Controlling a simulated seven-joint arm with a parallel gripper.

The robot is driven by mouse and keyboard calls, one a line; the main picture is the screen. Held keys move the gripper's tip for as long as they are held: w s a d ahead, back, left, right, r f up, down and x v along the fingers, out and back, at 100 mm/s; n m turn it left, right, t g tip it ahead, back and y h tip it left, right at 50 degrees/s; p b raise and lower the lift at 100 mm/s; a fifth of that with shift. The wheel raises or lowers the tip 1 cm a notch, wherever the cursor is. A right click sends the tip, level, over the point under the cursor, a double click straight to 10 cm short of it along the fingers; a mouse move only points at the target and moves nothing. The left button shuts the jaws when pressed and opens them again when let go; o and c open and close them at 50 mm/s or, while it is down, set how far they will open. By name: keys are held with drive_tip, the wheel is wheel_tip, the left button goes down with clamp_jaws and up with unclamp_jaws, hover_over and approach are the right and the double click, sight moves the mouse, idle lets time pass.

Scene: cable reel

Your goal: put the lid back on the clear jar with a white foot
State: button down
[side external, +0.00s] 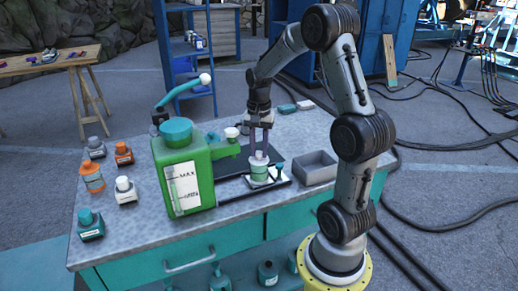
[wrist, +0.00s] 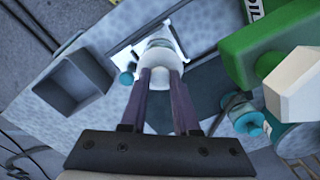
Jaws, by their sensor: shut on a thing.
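My gripper (side external: 261,148) points straight down over the right part of the bench. Its two purple fingers are shut on a white rounded lid (wrist: 158,63), which lies between the fingertips in the wrist view. Directly below is a small pale greenish jar (side external: 259,174), upright on a white square on a dark tray. The lid (side external: 258,158) is at the jar's mouth in the side view; I cannot tell whether it is seated or just above. In the wrist view the lid and fingers hide most of the jar.
A big green jug (side external: 205,178) stands left of the jar. A small teal-topped item (side external: 279,172) is close to the jar's right. A grey open bin (side external: 316,167) stands further right. Several small bottles, one orange-topped (side external: 123,152), fill the bench's left end.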

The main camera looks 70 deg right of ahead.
drive_tip(key=c, duration=0.6)
unclamp_jaws()
drive_tip(key=shift+o, duration=0.3)
drive_tip(key=o, duration=0.4)
drive_tip(key=shift+o, duration=0.2)
drive_tip(key=shift+r, duration=0.1)
drive_tip(key=shift+r, duration=3.45)
clamp_jaws()
